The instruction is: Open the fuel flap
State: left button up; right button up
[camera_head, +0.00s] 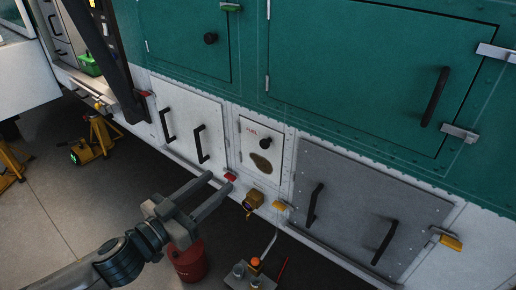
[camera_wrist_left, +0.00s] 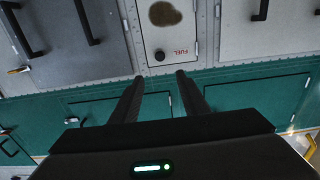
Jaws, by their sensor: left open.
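The fuel flap (camera_head: 254,152) is a small white panel in the helicopter's side, marked FUEL in red, with a black knob (camera_head: 266,143) and a brown stain. It looks shut and flush with the panels around it. My left gripper (camera_head: 220,180) is open and empty, to the left of and below the flap in the head view. In the left wrist view the flap (camera_wrist_left: 181,36) appears upside down. The knob (camera_wrist_left: 159,56) lies just beyond the gap between my fingertips (camera_wrist_left: 159,77), apart from them. My right gripper is not in view.
A white panel with black handles (camera_head: 190,118) is left of the flap, a grey panel (camera_head: 350,205) right. Green doors (camera_head: 355,70) are above. A red bucket (camera_head: 188,262) and a small stand with an orange-topped item (camera_head: 250,277) are below. Yellow jacks (camera_head: 97,138) stand left.

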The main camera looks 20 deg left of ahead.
pick_arm(q)
jog(key=shift+w, duration=0.1)
jog(key=b, duration=0.5)
send_near(263, 145)
jog(key=p+x, duration=0.4)
jog(key=x, duration=0.2)
jog(key=shift+w+d, duration=0.15)
jog(key=shift+w, duration=0.25)
jog(key=shift+w+d, duration=0.2)
jog(key=shift+w, duration=0.3)
jog(key=shift+c, duration=0.2)
grip_shut()
